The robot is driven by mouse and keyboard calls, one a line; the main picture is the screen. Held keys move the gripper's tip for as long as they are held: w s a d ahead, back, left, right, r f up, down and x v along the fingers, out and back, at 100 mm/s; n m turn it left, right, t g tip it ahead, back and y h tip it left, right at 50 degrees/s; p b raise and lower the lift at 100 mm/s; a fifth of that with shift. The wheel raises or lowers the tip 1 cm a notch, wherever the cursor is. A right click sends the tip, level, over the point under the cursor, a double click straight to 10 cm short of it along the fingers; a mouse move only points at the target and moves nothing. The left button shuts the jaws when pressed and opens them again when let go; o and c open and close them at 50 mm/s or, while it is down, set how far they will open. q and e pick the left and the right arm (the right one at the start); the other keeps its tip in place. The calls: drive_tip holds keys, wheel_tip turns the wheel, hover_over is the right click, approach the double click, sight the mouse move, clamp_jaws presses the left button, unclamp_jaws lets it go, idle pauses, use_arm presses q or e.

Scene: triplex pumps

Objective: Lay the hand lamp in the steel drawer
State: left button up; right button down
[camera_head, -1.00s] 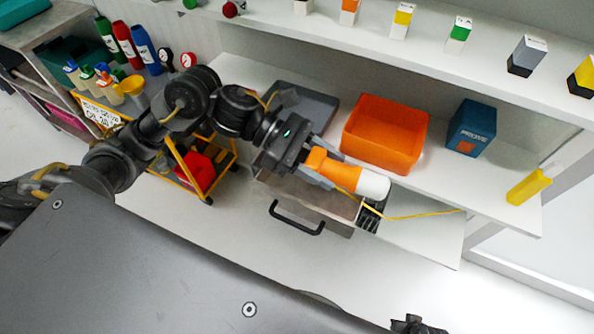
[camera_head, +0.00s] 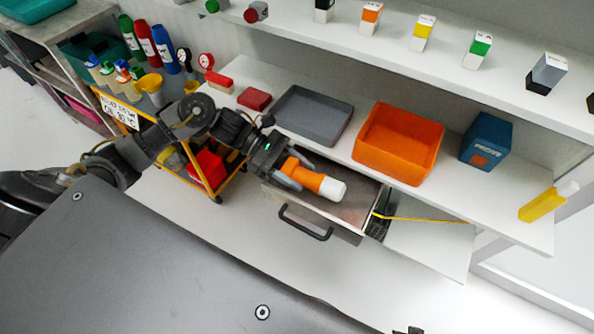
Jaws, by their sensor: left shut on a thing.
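The hand lamp (camera_head: 321,183) has an orange body and a white end, and it lies over the open steel drawer (camera_head: 352,212). My left gripper (camera_head: 292,173) is shut on the lamp's orange handle end. The lamp appears low, within the drawer's outline, but I cannot tell whether it touches the floor of it. The drawer has a black handle (camera_head: 305,222) at its front. A yellow cord runs out to the right over the drawer's edge. At the bottom edge only a small dark piece shows, and I cannot make out my right gripper.
A yellow trolley (camera_head: 222,187) stands left of the drawer. A shelf with several small boxes runs above.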

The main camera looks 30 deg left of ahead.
use_arm(q)
drive_tip(key=shift+f, duration=0.3)
use_arm(e)
drive_tip(key=shift+s+f, duration=0.2)
drive_tip(key=shift+f, duration=0.3)
drive_tip(key=shift+w, duration=0.2)
